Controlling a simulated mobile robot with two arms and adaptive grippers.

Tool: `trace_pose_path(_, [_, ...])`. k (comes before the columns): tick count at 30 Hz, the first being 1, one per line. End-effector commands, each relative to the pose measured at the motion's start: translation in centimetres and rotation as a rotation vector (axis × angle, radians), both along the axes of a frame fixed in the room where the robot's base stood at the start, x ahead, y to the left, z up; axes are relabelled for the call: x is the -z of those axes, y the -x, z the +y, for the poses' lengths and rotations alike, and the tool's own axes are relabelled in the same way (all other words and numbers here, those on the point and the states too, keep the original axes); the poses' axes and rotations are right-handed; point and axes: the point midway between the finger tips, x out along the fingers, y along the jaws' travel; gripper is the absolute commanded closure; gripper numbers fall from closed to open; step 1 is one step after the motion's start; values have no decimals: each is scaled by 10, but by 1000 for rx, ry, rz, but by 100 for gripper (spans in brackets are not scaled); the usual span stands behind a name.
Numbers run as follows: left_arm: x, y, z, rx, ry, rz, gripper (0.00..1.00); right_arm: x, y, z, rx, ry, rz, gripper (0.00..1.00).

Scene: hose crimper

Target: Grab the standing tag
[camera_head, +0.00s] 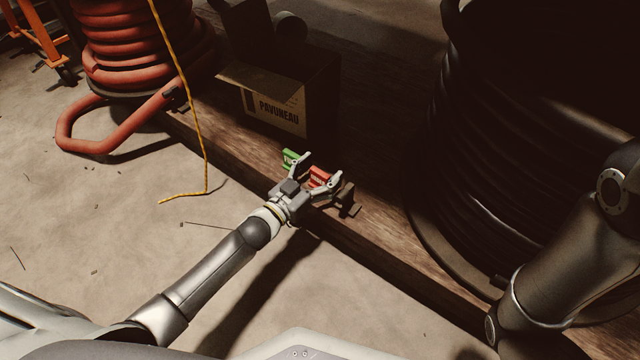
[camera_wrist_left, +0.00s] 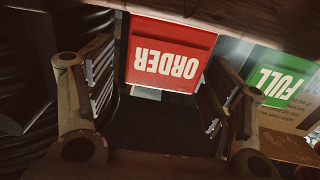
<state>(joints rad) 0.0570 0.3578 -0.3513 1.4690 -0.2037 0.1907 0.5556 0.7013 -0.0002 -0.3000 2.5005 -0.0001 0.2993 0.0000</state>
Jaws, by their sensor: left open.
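A red tag (camera_head: 320,177) with white lettering stands near the front edge of the wooden bench. In the left wrist view the red tag (camera_wrist_left: 168,55) reads ORDER upside down and shows between the two fingers. My right gripper is out of frame.
An open cardboard box (camera_head: 275,105) stands behind the tags on the wooden bench (camera_head: 385,240). A large dark hose coil (camera_head: 500,150) is at right. A red hose coil (camera_head: 140,45) and a hanging yellow cord (camera_head: 185,95) are at left. A small dark bracket (camera_head: 347,203) sits near the gripper.

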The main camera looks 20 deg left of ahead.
Motion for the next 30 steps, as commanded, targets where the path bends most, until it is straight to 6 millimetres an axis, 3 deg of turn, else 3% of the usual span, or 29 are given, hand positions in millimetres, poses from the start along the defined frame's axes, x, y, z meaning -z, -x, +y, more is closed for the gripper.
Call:
trace_pose_path(6, [-1, 0, 0, 0, 0, 0, 28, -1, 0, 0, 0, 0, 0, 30])
trace_pose_path(16, [0, 0, 0, 0, 1, 0, 68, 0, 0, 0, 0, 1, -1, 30])
trace_pose_path(30, [-8, 0, 0, 0, 1, -1, 68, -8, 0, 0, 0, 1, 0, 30])
